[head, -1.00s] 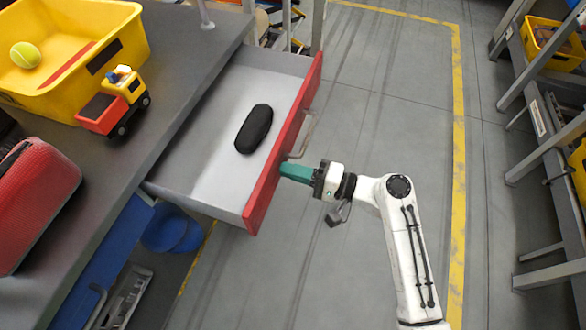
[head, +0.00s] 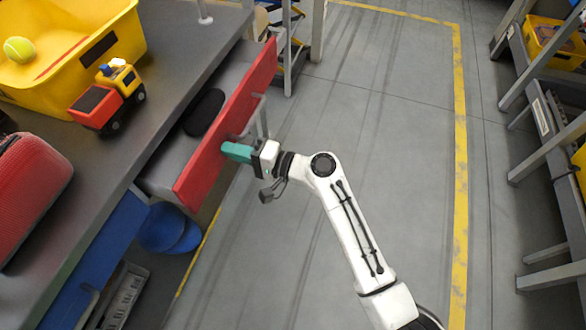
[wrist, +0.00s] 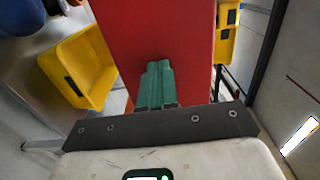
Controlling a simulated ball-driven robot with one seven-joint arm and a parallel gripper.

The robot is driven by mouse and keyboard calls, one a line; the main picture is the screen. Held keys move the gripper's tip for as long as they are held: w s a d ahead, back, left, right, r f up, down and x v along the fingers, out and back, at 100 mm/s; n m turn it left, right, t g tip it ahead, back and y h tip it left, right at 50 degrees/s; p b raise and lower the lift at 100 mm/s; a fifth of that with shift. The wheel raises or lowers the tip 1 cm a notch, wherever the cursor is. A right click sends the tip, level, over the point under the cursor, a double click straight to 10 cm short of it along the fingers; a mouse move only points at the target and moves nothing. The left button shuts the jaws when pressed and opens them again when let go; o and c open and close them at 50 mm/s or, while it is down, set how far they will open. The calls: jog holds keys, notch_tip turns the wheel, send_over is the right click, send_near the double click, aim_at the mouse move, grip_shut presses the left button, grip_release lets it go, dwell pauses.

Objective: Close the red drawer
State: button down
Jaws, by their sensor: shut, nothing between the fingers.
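The red drawer front (head: 228,122) stands out from under the grey workbench in the head view, with the drawer partly open. A metal handle (head: 262,118) is fixed on its front. A black oval case (head: 204,112) lies inside the drawer. My gripper (head: 226,151) has green fingers, shut and empty, with the tips at the drawer's red front, below the handle in the picture. In the wrist view the shut fingers (wrist: 155,80) point at the red front (wrist: 190,40), which fills the middle. Whether the tips touch it is hard to tell.
On the workbench (head: 160,120) are a yellow bin (head: 90,60) with a tennis ball (head: 19,50), a toy truck (head: 108,96) and a red case (head: 30,190). The floor on the right is clear up to the metal racks.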

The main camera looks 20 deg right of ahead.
aim_at(192, 138)
jog(key=b+x, duration=0.3)
jog(key=x, duration=0.7)
jog(key=shift+w+a+f, duration=0.1)
jog(key=shift+a, duration=0.15)
jog(key=shift+w+r, duration=0.15)
jog(key=shift+r, duration=0.1)
jog(key=shift+a, duration=0.1)
